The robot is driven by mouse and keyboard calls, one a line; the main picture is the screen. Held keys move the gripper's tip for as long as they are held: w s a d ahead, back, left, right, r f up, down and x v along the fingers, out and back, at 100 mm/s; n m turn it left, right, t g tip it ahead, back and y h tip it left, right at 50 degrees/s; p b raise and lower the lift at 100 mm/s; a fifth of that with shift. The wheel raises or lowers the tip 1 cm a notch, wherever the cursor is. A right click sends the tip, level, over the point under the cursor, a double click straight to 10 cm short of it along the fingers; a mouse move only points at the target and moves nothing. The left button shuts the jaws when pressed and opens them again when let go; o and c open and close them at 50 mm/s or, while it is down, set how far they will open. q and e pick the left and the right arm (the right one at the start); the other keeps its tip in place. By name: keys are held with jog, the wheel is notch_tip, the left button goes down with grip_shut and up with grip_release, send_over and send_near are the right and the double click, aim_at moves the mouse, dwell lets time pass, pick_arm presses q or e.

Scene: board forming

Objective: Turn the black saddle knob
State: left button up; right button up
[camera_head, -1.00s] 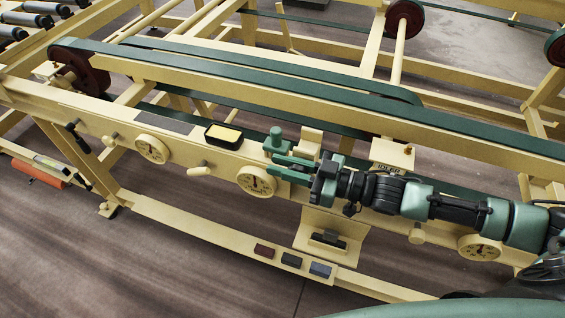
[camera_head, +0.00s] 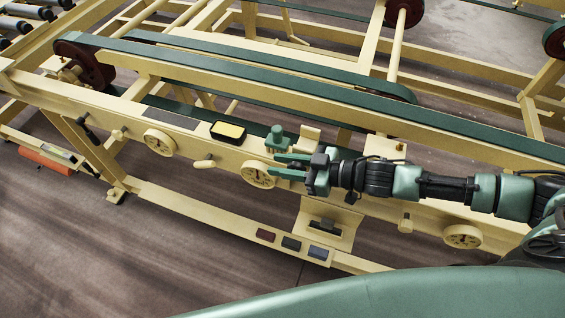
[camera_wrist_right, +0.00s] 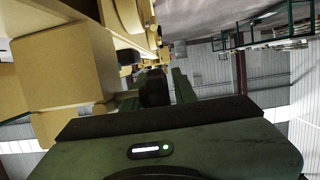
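My right gripper (camera_head: 284,166) points left along the cream rail, with its two green fingers apart. It is in front of the rail, close to the middle dial (camera_head: 259,174) and just below a green knob (camera_head: 278,139). In the right wrist view a dark rounded knob-like piece (camera_wrist_right: 155,88) shows between the spread fingers; I cannot tell if it lies between the tips or beyond them. A black handle (camera_head: 87,130) is on the frame at the left, well away from the gripper. Which dark piece is the saddle knob is unclear. My left gripper is out of view.
Green belts (camera_head: 250,85) run above the rail. Another dial (camera_head: 160,142), a yellow-topped tray (camera_head: 228,131) and a cream handle (camera_head: 204,163) lie left of the gripper. A bracket (camera_head: 327,222) and coloured blocks (camera_head: 291,243) sit below. Open floor is in front.

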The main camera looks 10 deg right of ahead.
aim_at(304, 168)
jog(key=b+v, duration=0.1)
jog(key=v, duration=0.6)
jog(key=shift+f+b, duration=0.1)
jog(key=shift+b, duration=0.3)
jog(key=shift+s+d+r, duration=0.25)
jog(key=shift+d, duration=0.05)
